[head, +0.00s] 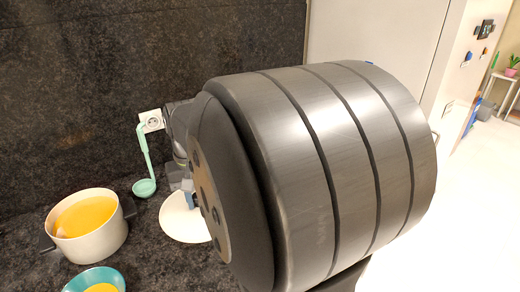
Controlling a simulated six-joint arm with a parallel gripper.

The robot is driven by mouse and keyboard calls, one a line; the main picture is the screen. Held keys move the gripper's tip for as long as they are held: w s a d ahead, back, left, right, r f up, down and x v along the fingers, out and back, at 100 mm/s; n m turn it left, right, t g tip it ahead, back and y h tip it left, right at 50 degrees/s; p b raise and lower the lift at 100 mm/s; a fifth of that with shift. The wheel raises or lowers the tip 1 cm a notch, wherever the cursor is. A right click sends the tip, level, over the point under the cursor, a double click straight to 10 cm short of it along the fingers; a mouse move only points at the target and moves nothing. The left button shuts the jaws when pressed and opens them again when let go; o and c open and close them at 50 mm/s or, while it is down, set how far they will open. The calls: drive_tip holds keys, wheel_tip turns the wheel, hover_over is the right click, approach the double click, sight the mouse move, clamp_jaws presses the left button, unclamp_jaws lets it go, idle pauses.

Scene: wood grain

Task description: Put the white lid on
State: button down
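The white lid (179,222) lies on the dark counter, its right part hidden behind my arm. A cream pot (98,244) with dark handles stands to its left, uncovered, with orange-yellow contents showing. My gripper (188,191) is over the lid's upper right part, mostly hidden by my large arm link. A small blue patch shows beside it at the lid, and I cannot tell what it belongs to. I cannot tell whether the fingers are open or shut, or whether they touch the lid.
A mint-green ladle (145,165) leans upright at the back, near a wall socket (152,121). A teal bowl (74,284) with yellow contents stands at the front left. A dark stone wall (80,90) rises behind the counter. My arm hides the right side of the counter.

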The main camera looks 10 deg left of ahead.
drive_tip(key=s+a+r+n, duration=0.1)
drive_tip(key=s+a+n, duration=0.1)
drive_tip(key=a, duration=1.5)
drive_tip(key=s+a+r+n, duration=0.2)
drive_tip(key=a, duration=1.4)
drive_tip(key=shift+a+r+n, duration=0.3)
drive_tip(key=shift+a, duration=0.1)
drive_tip(key=shift+f, duration=0.1)
drive_tip(key=shift+f, duration=2.4)
drive_tip(key=shift+f, duration=0.9)
drive_tip(key=c, duration=1.1)
unclamp_jaws()
